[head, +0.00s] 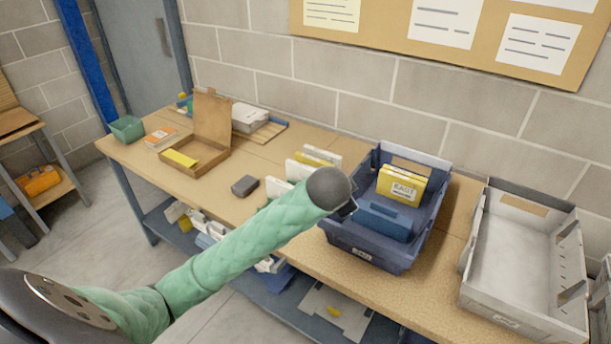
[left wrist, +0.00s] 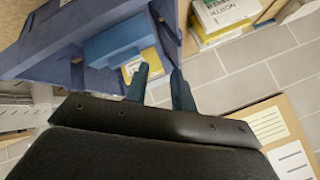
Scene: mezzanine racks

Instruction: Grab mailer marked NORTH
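A mailer with a white label reading NORTH (left wrist: 222,14), upside down in the left wrist view, is at the top among white and yellow mailers beside the blue tote (left wrist: 30,55). In the head view, white and yellow mailers (head: 318,155) stand just left of the tote (head: 350,250), partly behind my left arm; I cannot tell which is NORTH. A yellow mailer marked EAST (head: 402,188) stands in the tote. My left gripper (head: 350,208) is at the tote's left side, mostly hidden by its wrist. In the wrist view its fingers (left wrist: 162,88) are apart and empty.
A blue item (head: 384,221) lies in the tote in front of EAST. An empty grey tray (head: 515,250) is at the right. A dark small box (head: 245,186) and an open cardboard box (head: 212,135) are on the bench's left. The brick wall is close behind.

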